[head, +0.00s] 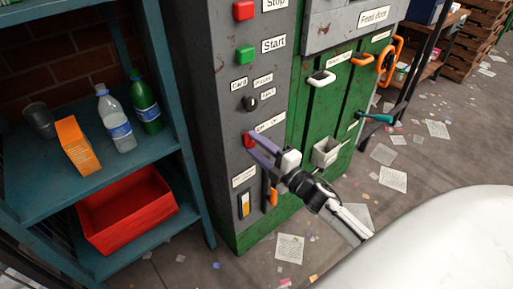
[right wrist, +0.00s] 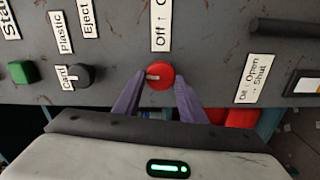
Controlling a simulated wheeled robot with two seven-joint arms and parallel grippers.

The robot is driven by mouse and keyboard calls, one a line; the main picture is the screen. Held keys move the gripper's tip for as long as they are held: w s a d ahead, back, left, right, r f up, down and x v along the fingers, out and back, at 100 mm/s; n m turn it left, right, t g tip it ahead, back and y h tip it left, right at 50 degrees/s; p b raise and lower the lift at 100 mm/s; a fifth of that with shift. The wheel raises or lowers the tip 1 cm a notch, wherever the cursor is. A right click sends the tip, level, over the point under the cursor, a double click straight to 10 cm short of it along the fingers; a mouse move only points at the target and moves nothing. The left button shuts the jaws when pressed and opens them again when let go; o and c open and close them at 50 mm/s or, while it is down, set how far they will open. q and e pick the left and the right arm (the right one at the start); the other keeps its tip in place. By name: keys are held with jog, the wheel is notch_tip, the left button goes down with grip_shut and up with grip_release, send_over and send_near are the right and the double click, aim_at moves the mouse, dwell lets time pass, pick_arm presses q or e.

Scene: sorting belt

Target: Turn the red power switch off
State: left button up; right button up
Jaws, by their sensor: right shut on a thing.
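The red power switch (head: 248,140) is a round knob on the grey front panel of the machine, beside a white off/on label (head: 270,122). In the right wrist view the knob (right wrist: 160,76) shows a pale mark pointing to the left of that picture. My right gripper (head: 255,146) reaches in from the lower right, with its purple fingers on either side of the knob. It is shut on the knob; the fingers (right wrist: 159,90) hide part of its sides. My left gripper is not in view.
Above the switch are a black selector knob (head: 250,103), a green start button (head: 245,54) and a red stop button (head: 243,10). A dark bar handle (right wrist: 285,27) sticks out nearby. A teal shelf (head: 45,190) with a red bin (head: 125,222) stands at left.

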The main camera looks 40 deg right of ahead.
jog(key=shift+f+n, duration=0.1)
jog(key=shift+n, duration=0.8)
jog(key=o, duration=1)
jog(key=s, duration=0.7)
jog(key=s+d+b, duration=0.1)
jog(key=s, duration=0.2)
jog(key=shift+s, duration=0.15)
jog(key=shift+a, duration=0.1)
